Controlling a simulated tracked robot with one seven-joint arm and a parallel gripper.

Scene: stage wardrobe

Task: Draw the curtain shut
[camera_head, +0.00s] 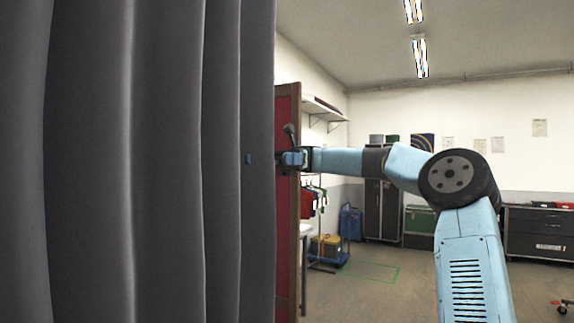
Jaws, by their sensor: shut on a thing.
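The dark grey curtain (160,190) hangs in tall vertical folds and fills the left half of the head view. Its right edge is at about the middle of the picture; its top and lower hem are out of view. My arm reaches in from the right. My gripper (262,159) is at the curtain's right edge, about mid-height in the picture, and is shut on the curtain. A small blue part of it shows against the cloth; the rest of the fingers is hidden.
A dark red panel (288,225) stands upright just beyond the curtain edge. Behind are a wall shelf (322,106), a blue-and-yellow cart (328,247), dark cabinets (382,212) and a dark chest (540,232) at right. A green outline marks the open floor (372,290).

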